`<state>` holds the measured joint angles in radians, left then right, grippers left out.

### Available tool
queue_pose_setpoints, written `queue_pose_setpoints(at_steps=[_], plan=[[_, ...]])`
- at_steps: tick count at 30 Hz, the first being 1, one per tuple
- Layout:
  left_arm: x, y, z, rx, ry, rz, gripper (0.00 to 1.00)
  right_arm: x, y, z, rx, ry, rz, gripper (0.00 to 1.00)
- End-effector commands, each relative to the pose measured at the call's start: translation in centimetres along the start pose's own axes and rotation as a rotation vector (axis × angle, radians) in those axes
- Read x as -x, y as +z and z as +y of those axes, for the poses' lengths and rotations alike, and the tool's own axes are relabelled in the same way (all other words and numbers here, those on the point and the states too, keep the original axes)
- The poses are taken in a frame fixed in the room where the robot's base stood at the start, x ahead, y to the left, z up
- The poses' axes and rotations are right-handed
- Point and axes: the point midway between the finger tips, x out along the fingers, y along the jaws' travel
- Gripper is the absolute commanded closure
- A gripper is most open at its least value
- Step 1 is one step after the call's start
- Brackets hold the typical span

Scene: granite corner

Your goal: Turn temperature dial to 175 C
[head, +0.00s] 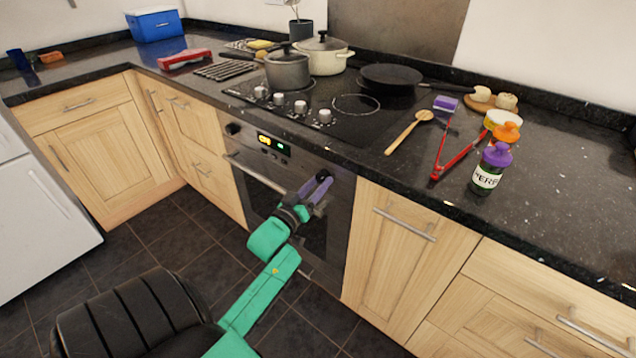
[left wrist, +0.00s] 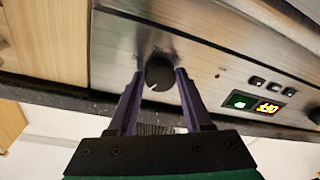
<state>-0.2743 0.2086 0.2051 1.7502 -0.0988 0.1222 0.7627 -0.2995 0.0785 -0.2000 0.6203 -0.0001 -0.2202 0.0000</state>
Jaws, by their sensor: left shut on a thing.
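My left gripper (head: 318,185) is at the right end of the oven's (head: 250,160) control panel. In the left wrist view its purple fingers (left wrist: 158,78) are on either side of a round black dial (left wrist: 159,73), shut on it. The dial has a light pointer mark near its lower edge. In the head view this dial is hidden behind the gripper. The lit display (head: 273,144) has orange and green figures; it also shows in the left wrist view (left wrist: 256,104), upside down and too small to read surely. My right gripper does not show.
A second black knob (head: 233,128) is at the panel's left end, with small buttons below the display. The oven handle (head: 270,178) runs below. Above are the hob (head: 330,105) with pots, a wooden spoon (head: 408,131), red tongs (head: 460,158) and a herb jar (head: 488,170).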

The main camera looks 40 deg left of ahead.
Motion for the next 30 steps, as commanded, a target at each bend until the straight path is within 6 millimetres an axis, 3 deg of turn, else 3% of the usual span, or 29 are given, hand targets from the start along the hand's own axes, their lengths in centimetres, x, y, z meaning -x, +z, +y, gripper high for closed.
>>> queue_pose_setpoints(at_steps=[30], plan=[[-0.06,-0.05,-0.57,-0.960,0.092,0.062,1.00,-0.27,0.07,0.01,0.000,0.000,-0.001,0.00]])
